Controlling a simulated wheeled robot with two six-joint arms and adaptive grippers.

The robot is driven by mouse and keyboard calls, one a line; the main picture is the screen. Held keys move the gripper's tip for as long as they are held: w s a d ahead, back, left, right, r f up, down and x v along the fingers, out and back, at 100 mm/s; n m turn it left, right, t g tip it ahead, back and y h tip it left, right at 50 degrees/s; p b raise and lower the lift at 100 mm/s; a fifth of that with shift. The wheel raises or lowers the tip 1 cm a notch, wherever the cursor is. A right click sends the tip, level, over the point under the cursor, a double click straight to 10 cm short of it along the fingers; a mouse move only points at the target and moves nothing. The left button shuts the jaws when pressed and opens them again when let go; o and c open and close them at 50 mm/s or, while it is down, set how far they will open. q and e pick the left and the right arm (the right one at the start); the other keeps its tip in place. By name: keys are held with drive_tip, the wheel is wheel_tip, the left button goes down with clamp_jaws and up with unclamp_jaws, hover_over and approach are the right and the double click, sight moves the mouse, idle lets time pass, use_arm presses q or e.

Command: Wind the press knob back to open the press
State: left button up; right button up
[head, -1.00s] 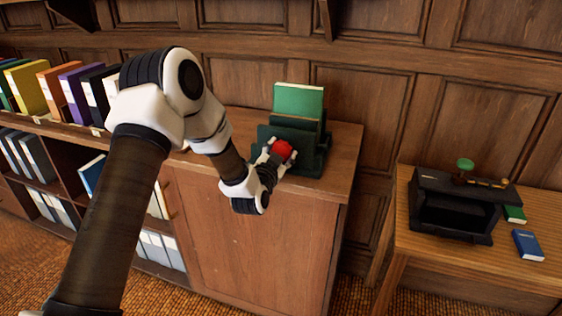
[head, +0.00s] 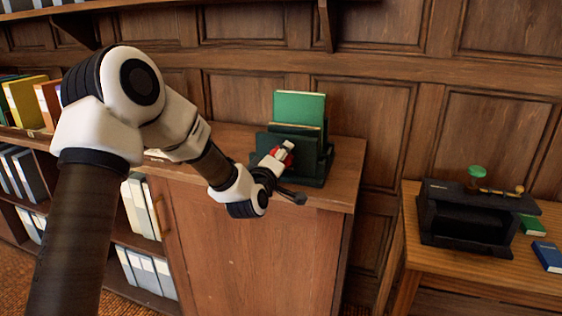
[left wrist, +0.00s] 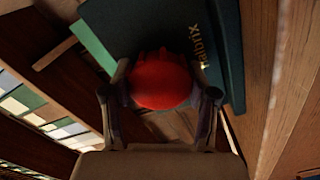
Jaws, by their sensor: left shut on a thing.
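A dark green press (head: 312,160) stands on top of the wooden cabinet, with a lighter green board or book (head: 299,107) upright in it. Its red knob (head: 287,154) faces me, partly covered by my gripper. My left gripper (head: 282,156) is shut on the red knob. In the left wrist view the round red knob (left wrist: 162,80) sits between the two fingers, with the dark press body (left wrist: 200,30) and its pale lettering behind it. A short dark rod shows below the gripper; I cannot tell what it belongs to. My right gripper is not in view.
A black press-like stand (head: 466,215) with a green knob (head: 477,173) is on the wooden table (head: 412,262) at right, beside small green and blue books. Shelves with binders (head: 140,206) are at left. Wood panelling is close behind the press.

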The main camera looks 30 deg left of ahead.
use_arm(q)
drive_tip(key=n+b, duration=0.3)
drive_tip(key=n, duration=0.2)
drive_tip(key=n+b, duration=0.4)
drive_tip(key=n, duration=0.1)
drive_tip(key=f+n+b, duration=0.1)
drive_tip(key=n+b, duration=0.3)
drive_tip(key=n, duration=0.1)
drive_tip(key=shift+n, duration=0.3)
drive_tip(key=n+b, duration=0.8)
drive_tip(key=n, duration=0.1)
drive_tip(key=shift+f, duration=0.1)
drive_tip(key=n+b, duration=0.1)
drive_tip(key=b, duration=0.1)
drive_tip(key=n+b, duration=0.3)
drive_tip(key=b, duration=0.2)
drive_tip(key=shift+r+n, duration=0.3)
drive_tip(key=shift+n, duration=0.1)
drive_tip(key=shift+r, duration=0.3)
drive_tip(key=f+n+b, duration=0.1)
drive_tip(key=b, duration=0.3)
drive_tip(key=shift+n, duration=0.4)
drive_tip(key=shift+r+n+b, duration=0.3)
drive_tip(key=shift+r, duration=0.2)
drive_tip(key=o, duration=1.2)
drive_tip(key=shift+c, duration=0.2)
